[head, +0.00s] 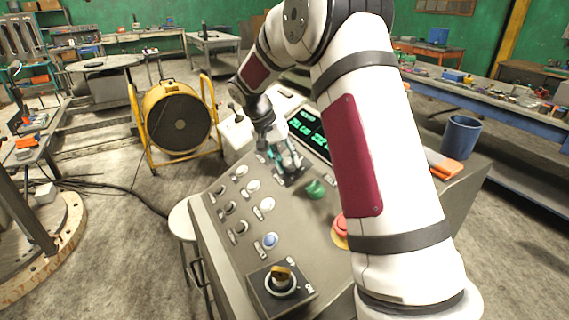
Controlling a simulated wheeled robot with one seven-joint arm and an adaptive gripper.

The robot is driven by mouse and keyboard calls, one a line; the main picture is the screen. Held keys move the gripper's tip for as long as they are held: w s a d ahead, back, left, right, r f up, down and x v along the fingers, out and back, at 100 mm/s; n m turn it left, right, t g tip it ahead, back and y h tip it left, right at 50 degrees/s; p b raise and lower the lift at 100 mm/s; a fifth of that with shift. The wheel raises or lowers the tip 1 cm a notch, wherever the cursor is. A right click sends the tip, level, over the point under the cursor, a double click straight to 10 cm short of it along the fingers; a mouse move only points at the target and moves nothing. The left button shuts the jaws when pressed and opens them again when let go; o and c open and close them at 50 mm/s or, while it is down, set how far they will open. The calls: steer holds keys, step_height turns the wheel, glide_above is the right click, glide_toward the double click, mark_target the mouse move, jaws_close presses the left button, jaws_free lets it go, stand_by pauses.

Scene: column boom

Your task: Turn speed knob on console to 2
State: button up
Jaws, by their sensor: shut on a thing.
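The grey console (222,262) stands in front of me with a sloped panel. My gripper (290,172) reaches down to the panel's upper part, just below the lit display. It is shut on a knob there, which I take to be the speed knob. The fingers and wrist hide most of that knob, and I cannot read its pointer or scale. A dark plate shows under the fingertips. The display (308,133) shows green digits, partly hidden by my arm and too small to read surely.
A red button (340,226) is partly behind my arm. White and blue buttons and black switches fill the panel's left. A blue cup (461,136) stands at right.

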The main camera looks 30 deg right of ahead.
steer(key=n+h+b, duration=0.1)
steer(key=n, duration=0.5)
steer(key=shift+f+g, duration=0.1)
steer(key=shift+g, duration=0.3)
steer(key=n, duration=0.4)
steer(key=shift+a+b, duration=0.1)
steer(key=shift+b, duration=0.25)
steer(key=n+h, duration=0.1)
steer(key=n, duration=0.2)
steer(key=shift+n, duration=0.3)
steer(key=n+p, duration=0.1)
steer(key=n, duration=0.5)
steer(key=shift+n+h, duration=0.3)
steer(key=shift+h, duration=0.1)
steer(key=n, duration=0.3)
steer(key=n+t+p, duration=0.1)
steer(key=n, duration=0.2)
steer(key=shift+a+f+n+h+p, duration=0.1)
steer(key=shift+n+h+p, duration=0.2)
steer(key=o, duration=1.1)
steer(key=shift+o, duration=0.2)
